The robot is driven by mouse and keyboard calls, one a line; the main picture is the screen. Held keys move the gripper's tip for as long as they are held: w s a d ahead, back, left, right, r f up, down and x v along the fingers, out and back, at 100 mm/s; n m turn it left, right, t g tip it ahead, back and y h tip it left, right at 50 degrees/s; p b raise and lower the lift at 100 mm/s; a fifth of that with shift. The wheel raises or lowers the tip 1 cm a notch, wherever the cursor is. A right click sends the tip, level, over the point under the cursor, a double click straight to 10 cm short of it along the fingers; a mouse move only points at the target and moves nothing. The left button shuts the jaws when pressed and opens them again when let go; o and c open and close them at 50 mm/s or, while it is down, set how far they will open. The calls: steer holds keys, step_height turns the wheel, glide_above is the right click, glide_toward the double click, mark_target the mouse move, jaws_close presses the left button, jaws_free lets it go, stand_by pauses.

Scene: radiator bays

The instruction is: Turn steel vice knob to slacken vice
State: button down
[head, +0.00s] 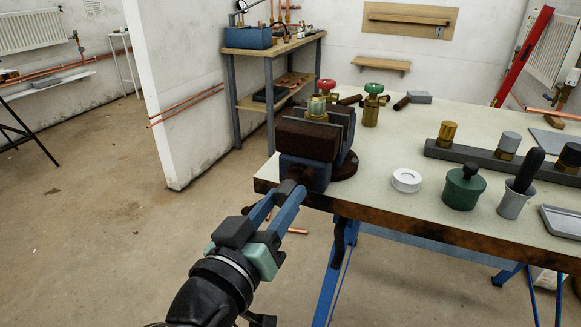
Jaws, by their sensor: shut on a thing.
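The vice (308,140) is a dark brown and blue-grey body at the near left corner of the workbench, on a round dark red base. A brass fitting with a pale green part (317,108) stands upright between its jaws. The steel vice knob (289,187) is a small dark grey piece at the vice's near face, mostly hidden by my fingers. My gripper (284,192) comes up from the lower left, its two blue fingers shut on the knob. The knob's exact angle cannot be told.
The workbench (400,206) also holds a white tape roll (406,180), a green pot (463,186), a grey cup with a dark handle (516,192), a rack of fittings (490,162) and valves (372,104). Blue trestle legs stand below. The floor at left is open.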

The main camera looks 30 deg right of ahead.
steer(key=n+p, duration=0.4)
steer(key=p, duration=0.1)
steer(key=shift+r+n, duration=0.3)
steer(key=shift+r, duration=0.1)
steer(key=n+p, duration=0.4)
steer(key=p, duration=0.1)
steer(key=shift+n, duration=0.3)
steer(key=c, duration=0.9)
jaws_free()
steer(key=shift+d+f+n, duration=0.1)
steer(key=shift+f+n, duration=0.05)
steer(key=shift+n, duration=0.15)
steer(key=shift+o, duration=1.1)
steer(key=shift+w+f, duration=0.15)
steer(key=shift+f, duration=0.1)
steer(key=v, duration=0.7)
